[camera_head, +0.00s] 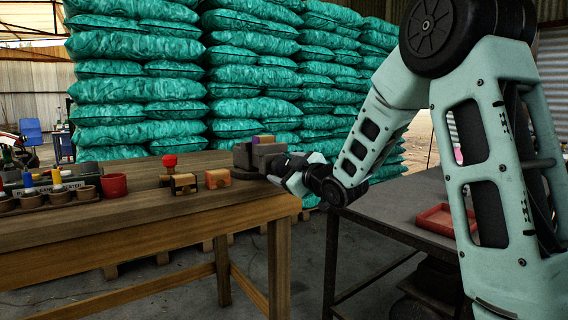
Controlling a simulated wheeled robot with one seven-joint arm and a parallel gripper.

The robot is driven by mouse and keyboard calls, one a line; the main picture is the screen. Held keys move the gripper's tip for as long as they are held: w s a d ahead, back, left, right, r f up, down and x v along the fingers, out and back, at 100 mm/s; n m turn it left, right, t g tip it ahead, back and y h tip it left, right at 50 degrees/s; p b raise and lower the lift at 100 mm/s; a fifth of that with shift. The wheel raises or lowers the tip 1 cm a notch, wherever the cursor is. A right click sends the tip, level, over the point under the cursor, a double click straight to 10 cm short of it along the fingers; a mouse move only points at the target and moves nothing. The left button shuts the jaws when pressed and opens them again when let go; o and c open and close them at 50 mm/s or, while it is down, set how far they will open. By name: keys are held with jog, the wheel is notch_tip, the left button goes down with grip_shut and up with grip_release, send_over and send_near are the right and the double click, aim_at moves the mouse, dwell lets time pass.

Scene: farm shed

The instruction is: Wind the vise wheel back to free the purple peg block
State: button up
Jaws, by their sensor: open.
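The grey vise (262,156) stands at the right end of the wooden workbench. The purple peg block (242,141) shows only as a small purple patch at the top of the vise, beside an orange-yellow piece (263,139). My gripper (277,173) is at the vise's right side, at about its height, with the arm coming in from the right. It is open, and its fingers are small and dark in this view. I cannot make out the wheel; my gripper covers that side of the vise. I cannot tell whether the fingers touch it.
On the wooden bench (140,213) stand two wooden blocks (217,179), a red-topped piece (170,160), a red cup (114,186) and several small pots at left. A grey table (390,208) with a red tray (434,222) stands at right. Stacked green sacks (135,90) fill the back.

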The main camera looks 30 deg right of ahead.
jog(key=m+p, duration=0.2)
jog(key=m, duration=0.3)
jog(key=shift+r, duration=0.15)
jog(key=m+p, duration=0.2)
jog(key=m, duration=0.3)
jog(key=m+p, duration=0.2)
jog(key=m, duration=0.3)
jog(key=shift+s+p, duration=0.1)
jog(key=shift+p, duration=0.3)
jog(key=m+p, duration=0.2)
jog(key=m, duration=0.1)
jog(key=shift+m, duration=0.7)
jog(key=c, duration=1.1)
